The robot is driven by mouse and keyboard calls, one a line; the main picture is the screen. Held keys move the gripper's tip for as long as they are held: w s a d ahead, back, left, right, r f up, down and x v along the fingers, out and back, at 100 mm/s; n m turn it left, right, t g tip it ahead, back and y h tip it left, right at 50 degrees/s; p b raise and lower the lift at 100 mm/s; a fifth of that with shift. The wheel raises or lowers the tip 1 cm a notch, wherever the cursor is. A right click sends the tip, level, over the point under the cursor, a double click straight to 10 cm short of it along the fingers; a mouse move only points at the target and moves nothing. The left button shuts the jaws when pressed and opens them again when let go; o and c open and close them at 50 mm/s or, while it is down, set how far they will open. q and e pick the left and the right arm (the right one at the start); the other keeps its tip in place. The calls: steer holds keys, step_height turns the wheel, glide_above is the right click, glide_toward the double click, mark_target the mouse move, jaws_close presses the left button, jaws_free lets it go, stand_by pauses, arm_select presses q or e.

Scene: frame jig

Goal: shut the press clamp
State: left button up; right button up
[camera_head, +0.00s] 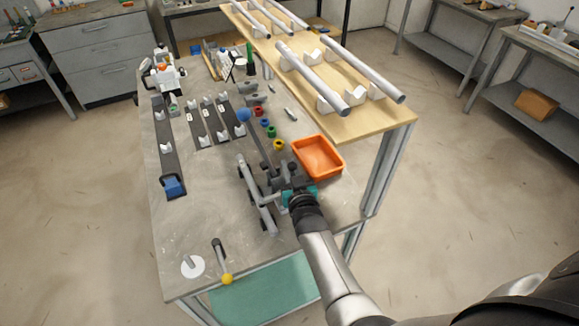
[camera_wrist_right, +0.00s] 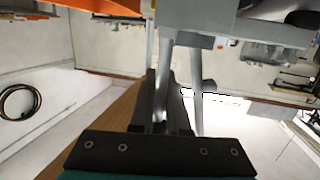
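A long lever with a blue ball knob (camera_head: 243,115) slants down to the grey metal fixture on the table, beside my right gripper. A shorter dark lever with a yellow knob (camera_head: 227,279) lies low at the table's front edge, next to a white disc (camera_head: 193,266). I cannot tell for certain which lever belongs to the press clamp. My right gripper (camera_head: 280,180) is at the fixture, by a grey tube (camera_head: 258,195). In the right wrist view its dark fingers (camera_wrist_right: 162,112) are close together, with a pale bar behind or between them. My left gripper is out of view.
An orange tray (camera_head: 318,157) stands close to my right gripper. A raised wooden shelf (camera_head: 375,120) carries several grey tubes. Dark rails (camera_head: 170,140) with pale holders lie on the left of the table (camera_head: 200,215). Small coloured rings (camera_head: 279,145) lie mid-table. The front left is mostly bare.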

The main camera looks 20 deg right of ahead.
steer(key=o, duration=0.4)
steer(key=shift+a, duration=0.1)
steer(key=shift+o, duration=0.2)
steer(key=shift+s, duration=0.1)
steer(key=shift+s+r+p, duration=0.1)
steer(key=shift+s+p, duration=0.15)
steer(key=shift+p, duration=0.1)
steer(key=p+v, duration=0.7)
steer(key=v, duration=0.7)
steer(key=shift+s, duration=0.3)
